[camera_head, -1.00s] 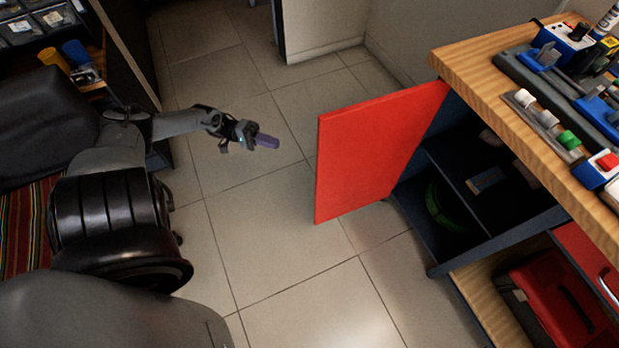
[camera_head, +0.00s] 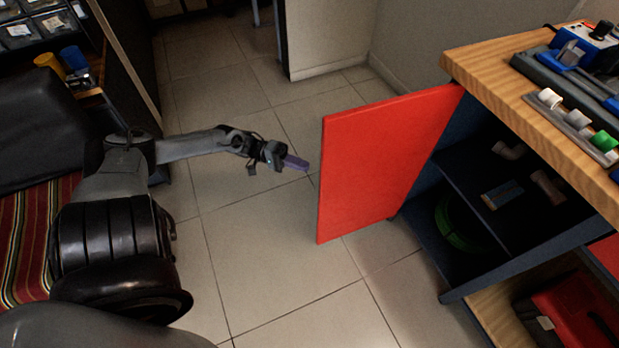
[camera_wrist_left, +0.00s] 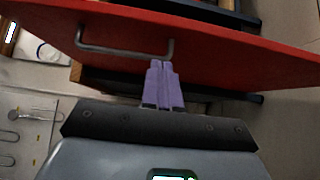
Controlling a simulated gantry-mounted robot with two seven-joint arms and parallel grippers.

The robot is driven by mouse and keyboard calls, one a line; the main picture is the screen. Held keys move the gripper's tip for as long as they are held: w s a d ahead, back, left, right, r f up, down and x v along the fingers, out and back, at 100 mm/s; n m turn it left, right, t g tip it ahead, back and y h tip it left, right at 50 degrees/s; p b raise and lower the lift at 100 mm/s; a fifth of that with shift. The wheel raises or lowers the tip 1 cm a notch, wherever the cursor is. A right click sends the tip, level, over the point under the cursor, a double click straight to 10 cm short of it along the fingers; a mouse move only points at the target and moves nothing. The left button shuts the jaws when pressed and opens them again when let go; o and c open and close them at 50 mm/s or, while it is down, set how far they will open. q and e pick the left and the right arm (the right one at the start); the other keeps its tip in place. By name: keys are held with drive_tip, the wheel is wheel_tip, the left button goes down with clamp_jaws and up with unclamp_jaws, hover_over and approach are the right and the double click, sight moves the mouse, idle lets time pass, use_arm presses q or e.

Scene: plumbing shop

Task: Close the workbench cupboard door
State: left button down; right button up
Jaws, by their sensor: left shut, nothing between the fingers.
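The red cupboard door (camera_head: 385,160) stands wide open, hinged at the workbench (camera_head: 545,90) on the right. Behind it the dark cupboard (camera_head: 470,195) shows its shelf and contents. My left gripper (camera_head: 300,163) is shut and empty, just left of the door's free edge in the head view, with a small gap. In the left wrist view the purple fingers (camera_wrist_left: 163,80) are together, pointing at the red door (camera_wrist_left: 230,50) near its grey bar handle (camera_wrist_left: 125,50). I cannot tell whether they touch it. My right gripper is not in view.
A green coil (camera_head: 460,230) and pipe fittings (camera_head: 548,187) lie inside the cupboard. A red case (camera_head: 570,315) sits on the lower shelf. Tools and parts crowd the bench top. The tiled floor (camera_head: 270,260) left of the door is clear.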

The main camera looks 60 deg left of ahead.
use_arm(q)
drive_tip(key=d, duration=0.3)
drive_tip(key=d+b, duration=0.1)
drive_tip(key=d, duration=0.1)
drive_tip(key=shift+w+d, duration=0.1)
drive_tip(key=shift+w, duration=0.3)
drive_tip(key=shift+d, duration=0.1)
